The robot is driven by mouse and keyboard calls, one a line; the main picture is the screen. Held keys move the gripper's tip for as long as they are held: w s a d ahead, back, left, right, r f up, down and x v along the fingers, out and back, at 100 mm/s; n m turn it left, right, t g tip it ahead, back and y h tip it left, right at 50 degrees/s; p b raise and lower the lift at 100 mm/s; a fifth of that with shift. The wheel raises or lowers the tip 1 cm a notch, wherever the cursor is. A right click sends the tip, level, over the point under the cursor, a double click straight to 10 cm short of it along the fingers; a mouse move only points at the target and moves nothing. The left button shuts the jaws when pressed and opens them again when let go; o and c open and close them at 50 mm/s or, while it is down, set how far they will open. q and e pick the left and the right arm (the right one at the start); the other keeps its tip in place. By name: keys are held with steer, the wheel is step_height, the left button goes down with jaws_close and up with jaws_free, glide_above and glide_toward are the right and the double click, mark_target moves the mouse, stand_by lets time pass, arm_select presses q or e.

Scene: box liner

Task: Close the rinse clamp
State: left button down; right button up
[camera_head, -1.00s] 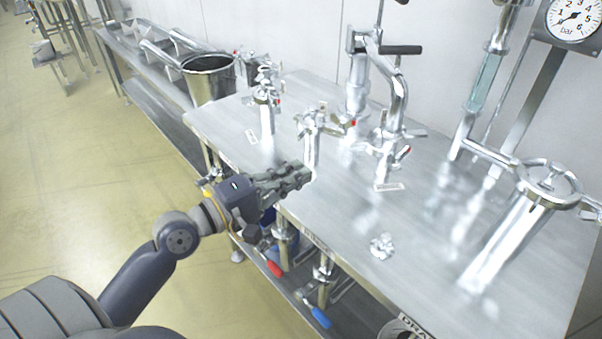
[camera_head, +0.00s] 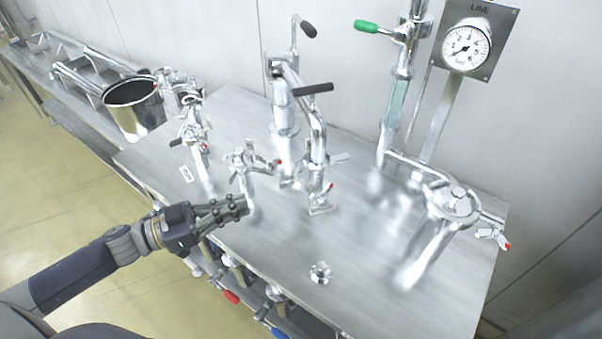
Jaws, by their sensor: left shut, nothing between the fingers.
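Several steel pipe stubs with clamps stand on the steel bench (camera_head: 390,310). I cannot tell for sure which clamp is the rinse clamp, as the small labels are not legible. One clamp with a wing handle (camera_head: 241,160) tops the middle stub, close above my left gripper. Another, with a red-tipped handle (camera_head: 326,190), sits on the bent pipe to its right. A third clamp (camera_head: 195,140) is at the left. My left gripper (camera_head: 245,207) is shut and empty, its fingertips beside or touching the middle stub's lower part. My right gripper is not in view.
A small loose-looking metal part (camera_head: 320,273) lies on the bench front. A steel pot (camera_head: 134,105) stands at the left. Red and blue handles show below the bench edge.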

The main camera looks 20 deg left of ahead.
mark_target(308, 187)
arm_select(q)
steer(key=p+x, duration=0.4)
steer(key=x, duration=0.9)
steer(key=shift+s+d+f+m+g, duration=0.15)
steer(key=shift+d+f+m+g, duration=0.15)
steer(key=shift+d, duration=0.35)
